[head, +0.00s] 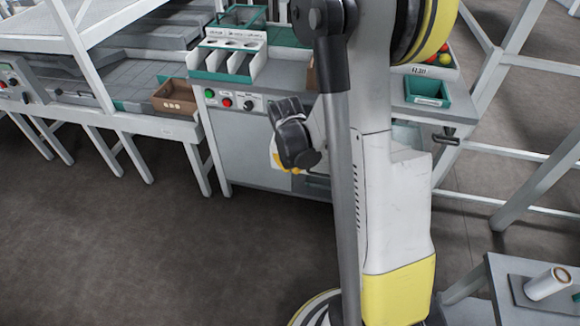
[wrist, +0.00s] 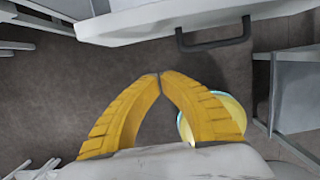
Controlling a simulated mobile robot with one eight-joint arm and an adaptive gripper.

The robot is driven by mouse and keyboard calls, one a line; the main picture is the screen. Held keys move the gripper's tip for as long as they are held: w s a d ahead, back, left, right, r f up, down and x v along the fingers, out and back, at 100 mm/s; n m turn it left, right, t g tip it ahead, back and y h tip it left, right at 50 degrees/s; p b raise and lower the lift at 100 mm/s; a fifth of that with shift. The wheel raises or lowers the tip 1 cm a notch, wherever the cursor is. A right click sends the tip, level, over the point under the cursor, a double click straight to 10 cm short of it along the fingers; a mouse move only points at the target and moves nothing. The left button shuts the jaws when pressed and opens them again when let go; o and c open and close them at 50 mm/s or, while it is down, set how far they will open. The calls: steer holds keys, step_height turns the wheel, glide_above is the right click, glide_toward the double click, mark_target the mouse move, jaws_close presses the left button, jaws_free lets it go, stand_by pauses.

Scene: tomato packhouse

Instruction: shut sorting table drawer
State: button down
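The sorting table (head: 262,158) is a grey cabinet with a control panel. At its right side, partly behind my arm, is the drawer (head: 410,136), which looks pulled out, with a dark handle (head: 446,139). In the wrist view the pale drawer front (wrist: 135,28) crosses the top, its dark bar handle (wrist: 214,42) right of centre. My gripper (wrist: 158,75) has its yellow fingers meeting at the tips, with nothing between them, apart from the handle. In the head view my gripper (head: 288,169) points down before the cabinet, left of the drawer; its fingers are mostly hidden.
On the table are a white divided holder (head: 225,62) and a teal bin (head: 427,91). A brown box (head: 174,97) sits on the conveyor at left. A small grey stand with a film roll (head: 547,284) is at lower right. The floor at left is clear.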

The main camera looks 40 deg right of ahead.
steer(key=w+d+f+b, duration=0.3)
steer(key=d+f, duration=0.1)
steer(key=f, duration=0.1)
steer(key=shift+w+f+b, duration=0.25)
steer(key=shift+b, duration=0.05)
